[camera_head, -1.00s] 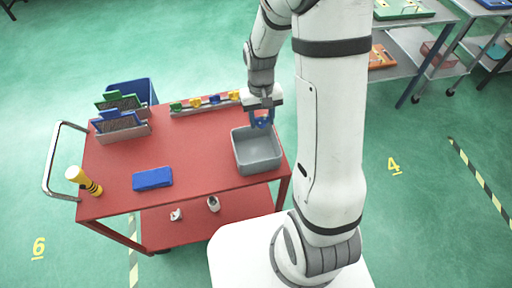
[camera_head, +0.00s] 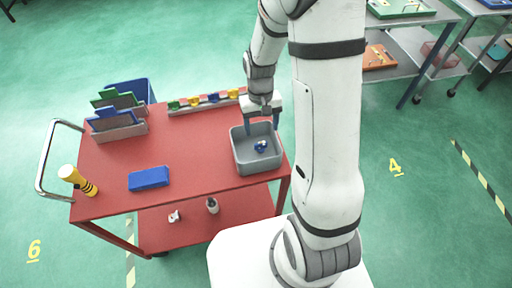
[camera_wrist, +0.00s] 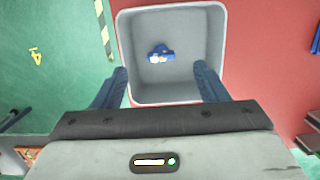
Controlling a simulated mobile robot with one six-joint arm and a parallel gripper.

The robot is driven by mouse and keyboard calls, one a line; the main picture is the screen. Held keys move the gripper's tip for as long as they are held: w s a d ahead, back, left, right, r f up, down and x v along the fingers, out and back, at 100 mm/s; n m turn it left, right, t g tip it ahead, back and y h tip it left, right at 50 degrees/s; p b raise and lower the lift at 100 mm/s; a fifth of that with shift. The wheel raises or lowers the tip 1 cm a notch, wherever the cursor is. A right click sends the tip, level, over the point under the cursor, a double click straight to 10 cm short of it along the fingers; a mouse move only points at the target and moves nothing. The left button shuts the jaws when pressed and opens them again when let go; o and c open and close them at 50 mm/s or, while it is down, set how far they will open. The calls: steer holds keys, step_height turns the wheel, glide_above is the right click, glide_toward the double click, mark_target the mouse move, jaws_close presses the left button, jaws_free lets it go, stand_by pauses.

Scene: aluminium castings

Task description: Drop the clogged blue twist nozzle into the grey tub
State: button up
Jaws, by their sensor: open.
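The blue twist nozzle (camera_head: 261,146), with a paler patch on it, lies on the floor of the grey tub (camera_head: 243,166). The tub stands on the right end of the red cart top. In the wrist view the nozzle (camera_wrist: 160,53) rests inside the tub (camera_wrist: 133,32), clear of its walls. My gripper (camera_head: 262,125) is over the far part of the tub, open and empty. In the wrist view its two dark blue fingers (camera_wrist: 161,73) are wide apart, and the nozzle lies apart from them.
A rail of coloured nozzles (camera_head: 204,104) runs along the cart's (camera_head: 195,150) back edge. Bins with green and blue cards (camera_head: 120,132) and a blue bin stand at the back left.

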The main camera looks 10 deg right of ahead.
step_height(320, 180, up, 8)
steer(key=w+b, duration=0.1)
steer(key=shift+f, duration=0.15)
stand_by(0.4)
steer(key=shift+w, duration=0.1)
steer(key=s+r+t, duration=0.5)
steer(key=s+r, duration=0.7)
steer(key=s, duration=0.3)
steer(key=shift+s+d, duration=0.2)
steer(key=shift+s, duration=0.1)
